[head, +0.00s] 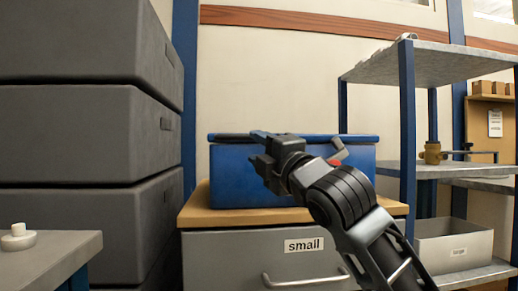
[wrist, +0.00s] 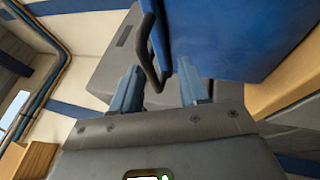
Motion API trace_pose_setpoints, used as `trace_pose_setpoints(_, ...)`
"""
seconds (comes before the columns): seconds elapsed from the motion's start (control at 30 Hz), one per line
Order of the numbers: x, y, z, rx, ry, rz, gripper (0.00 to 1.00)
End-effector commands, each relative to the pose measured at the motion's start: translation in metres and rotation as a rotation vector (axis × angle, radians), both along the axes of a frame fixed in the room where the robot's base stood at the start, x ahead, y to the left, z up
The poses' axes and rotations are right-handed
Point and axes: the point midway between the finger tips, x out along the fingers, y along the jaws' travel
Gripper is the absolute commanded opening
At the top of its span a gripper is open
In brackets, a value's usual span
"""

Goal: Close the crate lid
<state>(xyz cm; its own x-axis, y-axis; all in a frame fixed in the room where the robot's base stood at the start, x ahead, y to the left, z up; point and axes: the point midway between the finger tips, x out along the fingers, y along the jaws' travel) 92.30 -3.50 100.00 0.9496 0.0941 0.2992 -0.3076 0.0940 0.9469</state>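The blue crate (head: 232,180) stands on the wooden top of a grey cabinet in the head view. Its blue lid (head: 360,138) shows as a thin, nearly level band along the top; I cannot tell whether it is fully down. My gripper (head: 262,150) is in front of the crate's left half and hides part of its front and upper edge. In the wrist view my gripper (wrist: 158,90) is open. A dark bar handle (wrist: 149,60) beside a blue panel (wrist: 225,35) reaches down between the fingers, closer to the left one. Contact with the fingers is not clear.
The wooden cabinet top (head: 195,208) sits above a drawer labelled "small" (head: 303,245). Grey stacked cases (head: 80,130) stand at the left. A metal shelf rack (head: 407,130) stands close at the right, with a pale bin (head: 455,250) low on it.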

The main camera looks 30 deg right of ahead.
Motion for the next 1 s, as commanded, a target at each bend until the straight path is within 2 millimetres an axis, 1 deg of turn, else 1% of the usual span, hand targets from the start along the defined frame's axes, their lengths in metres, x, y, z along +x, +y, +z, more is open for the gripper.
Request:
trace_pose_setpoints(0.3,-0.047,-0.006,-0.015,0.005,0.002,-0.002,0.40)
trace_pose_setpoints(0.43,-0.061,-0.007,-0.020,0.003,0.002,-0.001,0.40)
trace_pose_setpoints(0.6,-0.068,-0.008,-0.022,0.002,0.002,-0.002,0.40)
trace_pose_setpoints(1.0,-0.068,-0.007,-0.022,0.002,0.001,-0.002,0.40)
